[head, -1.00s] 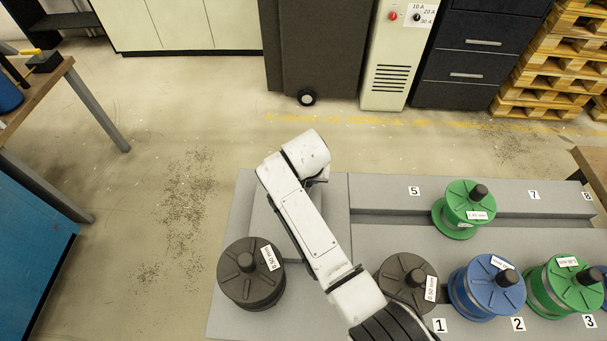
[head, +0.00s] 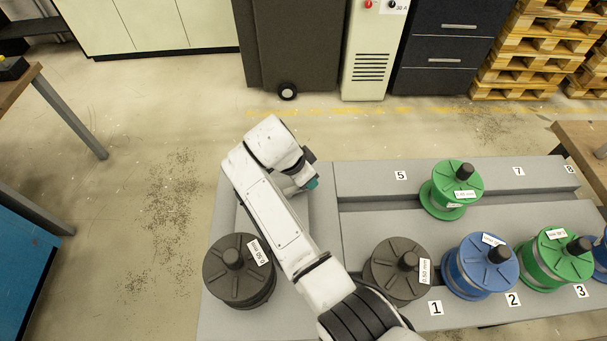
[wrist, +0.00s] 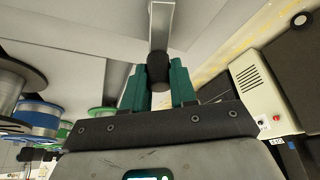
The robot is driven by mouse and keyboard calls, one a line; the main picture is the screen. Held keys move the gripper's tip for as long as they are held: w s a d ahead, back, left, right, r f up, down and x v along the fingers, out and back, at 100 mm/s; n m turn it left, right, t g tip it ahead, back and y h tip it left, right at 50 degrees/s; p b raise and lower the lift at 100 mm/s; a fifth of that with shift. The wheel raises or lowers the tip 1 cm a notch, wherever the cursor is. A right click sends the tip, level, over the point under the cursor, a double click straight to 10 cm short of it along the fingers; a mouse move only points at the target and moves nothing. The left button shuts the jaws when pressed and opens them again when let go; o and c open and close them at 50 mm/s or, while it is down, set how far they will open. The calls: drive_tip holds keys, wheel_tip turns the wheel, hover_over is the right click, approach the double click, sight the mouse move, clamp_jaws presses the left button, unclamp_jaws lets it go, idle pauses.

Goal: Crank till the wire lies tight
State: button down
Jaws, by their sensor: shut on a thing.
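In the wrist view the black crank knob (wrist: 158,68) sits between the two teal fingers of my gripper (wrist: 160,86), which is shut on it. A pale grey metal crank arm (wrist: 162,24) runs from the knob toward the top of the picture. In the head view only a bit of my gripper (head: 311,183) shows as a teal tip beyond my white arm, over the grey bench. My arm hides the crank there. I see no wire being tightened. A dark grey spool (head: 240,270) labelled 0.50 mm stands left of my arm.
Right of my arm stand another dark grey spool (head: 398,270), a blue spool (head: 480,266) and a green spool (head: 551,262) by numbers 1 to 3. Open floor lies left of the bench.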

drive_tip(key=shift+s+m+g+b, duration=0.3)
drive_tip(key=shift+s+m+g, duration=0.1)
drive_tip(key=shift+m, duration=0.5)
drive_tip(key=shift+s+m+g+b, duration=0.3)
drive_tip(key=shift+s+m, duration=0.05)
drive_tip(key=shift+m, duration=0.55)
drive_tip(key=shift+d, duration=0.1)
drive_tip(key=c, duration=0.9)
unclamp_jaws()
drive_tip(key=shift+s, duration=0.1)
drive_tip(key=shift+r, duration=0.1)
drive_tip(key=w+v, duration=0.1)
drive_tip(key=v, duration=0.9)
drive_tip(key=shift+s+a+r, duration=0.25)
drive_tip(key=shift+s+a, duration=0.1)
drive_tip(key=shift+s, duration=0.15)
